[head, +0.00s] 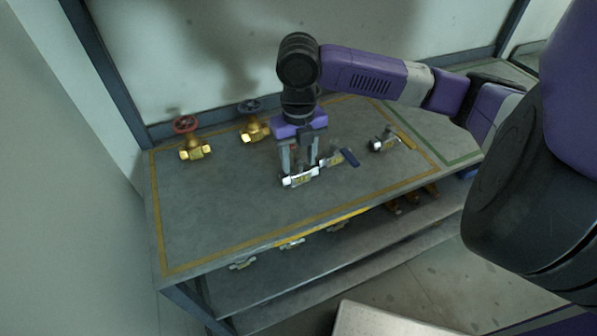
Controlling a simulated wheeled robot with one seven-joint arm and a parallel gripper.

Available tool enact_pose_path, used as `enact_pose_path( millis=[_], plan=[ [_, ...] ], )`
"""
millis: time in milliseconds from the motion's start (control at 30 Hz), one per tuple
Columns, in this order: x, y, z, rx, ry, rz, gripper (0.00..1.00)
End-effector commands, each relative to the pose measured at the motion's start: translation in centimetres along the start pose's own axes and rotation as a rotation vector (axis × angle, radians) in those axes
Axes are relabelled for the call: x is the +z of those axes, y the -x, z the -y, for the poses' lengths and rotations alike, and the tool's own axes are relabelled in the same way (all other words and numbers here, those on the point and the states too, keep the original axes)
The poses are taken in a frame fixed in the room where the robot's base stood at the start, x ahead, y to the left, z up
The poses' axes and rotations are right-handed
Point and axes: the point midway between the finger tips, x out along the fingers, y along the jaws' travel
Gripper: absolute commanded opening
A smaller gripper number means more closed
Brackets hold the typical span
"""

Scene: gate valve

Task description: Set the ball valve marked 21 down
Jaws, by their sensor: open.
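My gripper (301,160) points down over the middle of the table (220,210), with its fingers apart. A silver ball valve (299,180) with a yellowish tag lies at the fingertips, seemingly on the tabletop. I cannot tell whether the fingers touch it. A small reddish patch shows between the fingers. Just right of them is a silver valve with a blue handle (349,157), partly behind the gripper. Farther right is a silver valve with a yellow handle (403,136). No number can be read, so I cannot tell which valve is marked 21.
Two brass valves, one with a red handwheel (185,125) and one with a dark handwheel (250,106), stand at the back left. Yellow and green lines mark table areas. A lower shelf (320,262) holds several valves. The table's front left is clear.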

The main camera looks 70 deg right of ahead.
Motion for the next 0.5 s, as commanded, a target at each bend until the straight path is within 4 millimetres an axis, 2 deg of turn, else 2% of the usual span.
enact_pose_path(
  millis=[100, 133, 300, 367, 500],
  plan=[
    [0.01, 0.01, 0.01, 0.000, 0.000, 0.000, 0.47],
    [0.01, 0.01, 0.01, 0.000, 0.000, 0.000, 0.43],
    [0.01, 0.03, 0.01, 0.000, 0.000, 0.000, 0.10],
    [0.02, 0.04, 0.01, 0.000, 0.000, 0.000, 0.00],
    [0.02, 0.05, 0.01, 0.000, 0.000, 0.000, 0.00]
  ],
)
